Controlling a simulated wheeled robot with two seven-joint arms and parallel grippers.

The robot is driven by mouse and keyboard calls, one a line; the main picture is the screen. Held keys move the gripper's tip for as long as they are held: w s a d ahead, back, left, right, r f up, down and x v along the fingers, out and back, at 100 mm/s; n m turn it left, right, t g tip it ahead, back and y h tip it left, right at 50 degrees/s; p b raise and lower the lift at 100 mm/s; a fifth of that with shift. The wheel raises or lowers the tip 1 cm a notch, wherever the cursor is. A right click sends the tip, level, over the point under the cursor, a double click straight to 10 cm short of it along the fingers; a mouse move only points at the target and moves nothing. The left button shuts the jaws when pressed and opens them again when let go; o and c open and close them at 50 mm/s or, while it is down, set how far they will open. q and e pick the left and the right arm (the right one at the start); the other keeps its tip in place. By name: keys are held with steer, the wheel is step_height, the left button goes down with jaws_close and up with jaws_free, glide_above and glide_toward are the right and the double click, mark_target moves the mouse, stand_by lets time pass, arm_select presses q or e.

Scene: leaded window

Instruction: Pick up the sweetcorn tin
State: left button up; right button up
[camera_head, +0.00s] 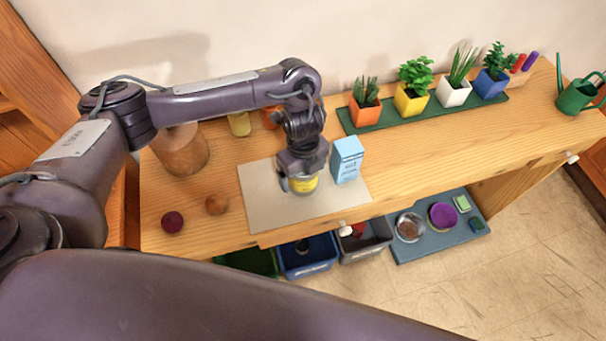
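A yellow tin (303,185), which fits the sweetcorn tin, stands on the pale mat on the wooden bench. Its label is too small to read, and its top is hidden by my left gripper. My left gripper (302,178) points down over the tin, with its fingers at the tin's sides. I cannot tell whether the fingers press on the tin or stand slightly apart from it. My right gripper is not in view.
A light blue carton (347,159) stands close on the tin's right. The mat (260,197) has bare room left and in front. A brown pot (181,150), two balls and a yellow jar (240,124) are left. Potted plants (411,92) line the back right. Bins (307,257) sit below.

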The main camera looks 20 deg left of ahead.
arm_select(q)
steer(key=shift+c, duration=0.2)
steer(key=c, duration=1)
